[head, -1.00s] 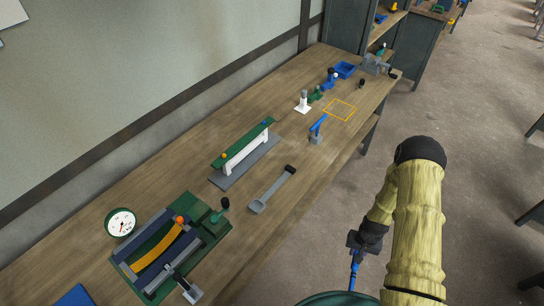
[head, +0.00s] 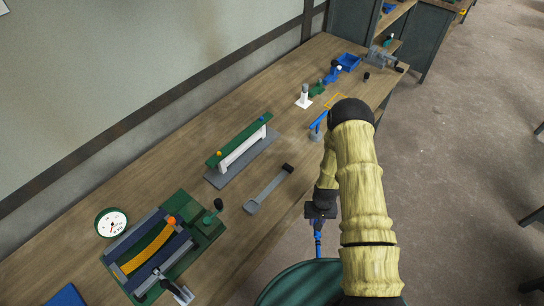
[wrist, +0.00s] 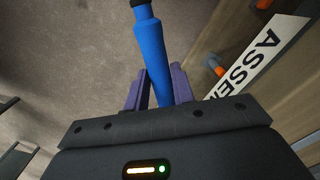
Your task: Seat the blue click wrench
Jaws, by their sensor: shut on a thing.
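The blue click wrench (wrist: 152,52) is between the purple fingers of my gripper (wrist: 159,82) in the wrist view. Its blue grip runs up to a dark part at the top edge, where the picture cuts it off. In the head view my gripper (head: 320,212) is beside the bench's front edge, over the floor side. The blue wrench (head: 318,243) hangs below it, clear of the bench. My arm hides part of the bench's right side.
The wooden bench (head: 175,165) holds a green fixture (head: 205,222), a dial gauge (head: 112,223), a green beam on a stand (head: 238,142), a grey spanner-like tool (head: 268,190), a blue-topped piece (head: 318,124) and a blue bin (head: 348,62). A yellow outline (head: 338,99) marks the top.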

